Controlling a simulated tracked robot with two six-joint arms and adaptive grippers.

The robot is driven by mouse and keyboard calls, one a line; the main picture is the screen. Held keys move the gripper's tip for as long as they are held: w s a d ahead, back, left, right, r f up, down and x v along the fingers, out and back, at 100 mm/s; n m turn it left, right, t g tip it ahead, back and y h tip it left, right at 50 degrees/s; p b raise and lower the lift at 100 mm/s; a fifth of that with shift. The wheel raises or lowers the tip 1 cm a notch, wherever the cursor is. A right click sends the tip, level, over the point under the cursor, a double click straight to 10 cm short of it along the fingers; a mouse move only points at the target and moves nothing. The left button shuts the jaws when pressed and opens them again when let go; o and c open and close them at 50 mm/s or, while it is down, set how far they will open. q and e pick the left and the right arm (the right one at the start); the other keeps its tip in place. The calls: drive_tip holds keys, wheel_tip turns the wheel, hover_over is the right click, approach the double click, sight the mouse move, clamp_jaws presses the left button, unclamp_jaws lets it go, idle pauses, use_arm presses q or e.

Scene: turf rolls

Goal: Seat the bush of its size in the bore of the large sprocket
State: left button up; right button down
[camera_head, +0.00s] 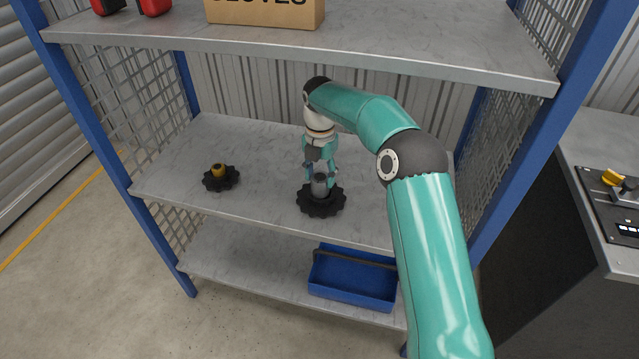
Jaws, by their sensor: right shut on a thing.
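The large sprocket (321,209), black and toothed, lies flat on the middle shelf near its front edge. A grey bush (320,188) stands upright over its middle. My right gripper (321,178) points down from above, shut on the grey bush. I cannot tell how far the bush sits in the bore, as the bore is hidden behind it. A smaller black sprocket (208,184) lies to the left on the same shelf, with a brass-coloured bush (218,170) upright at its middle. My left gripper is not in view.
The middle shelf (262,165) is clear between the sprockets. The upper shelf (390,45) overhangs my right arm and holds a cardboard box (265,12). A blue tote (352,279) sits on the lower shelf. Blue posts (90,130) and mesh sides bound the rack.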

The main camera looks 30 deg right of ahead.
sight(321, 178)
drive_tip(key=f, duration=0.3)
drive_tip(key=shift+s+f, duration=0.3)
drive_tip(key=shift+s, duration=0.05)
drive_tip(key=shift+w+f, duration=0.15)
drive_tip(key=c, duration=0.5)
unclamp_jaws()
drive_tip(key=shift+w+r, duration=0.1)
drive_tip(key=shift+r, duration=0.15)
